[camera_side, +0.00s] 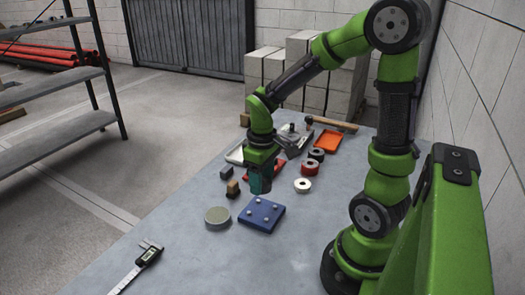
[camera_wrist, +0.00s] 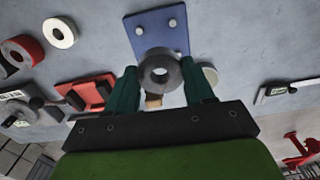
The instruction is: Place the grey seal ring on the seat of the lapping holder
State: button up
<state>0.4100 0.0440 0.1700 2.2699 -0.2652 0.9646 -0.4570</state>
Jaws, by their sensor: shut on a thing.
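My gripper (camera_side: 260,186) hangs above the table, just behind the blue plate with pale pegs (camera_side: 262,215). In the wrist view its green fingers (camera_wrist: 160,84) are shut on a grey ring (camera_wrist: 158,72) with a round hole. The ring is held off the table and covers part of the blue plate (camera_wrist: 160,25). In the side view the ring cannot be made out. A round grey-green disc (camera_side: 217,216) lies left of the blue plate; it is partly hidden in the wrist view (camera_wrist: 210,75). I cannot tell for sure which piece is the lapping holder.
A white ring (camera_side: 303,185), red rings (camera_side: 310,167) and an orange tray (camera_side: 328,142) are behind on the right. A red fixture with dark blocks (camera_wrist: 86,92) is near my gripper. A wood-topped block (camera_side: 232,189) stands left. A caliper (camera_side: 138,266) lies at front left.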

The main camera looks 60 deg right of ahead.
aim_at(262, 211)
jog(key=shift+f, duration=3.95)
jog(key=shift+f, duration=0.2)
jog(key=o, duration=1.1)
jog(key=shift+c, duration=0.2)
jog(key=shift+r, duration=0.15)
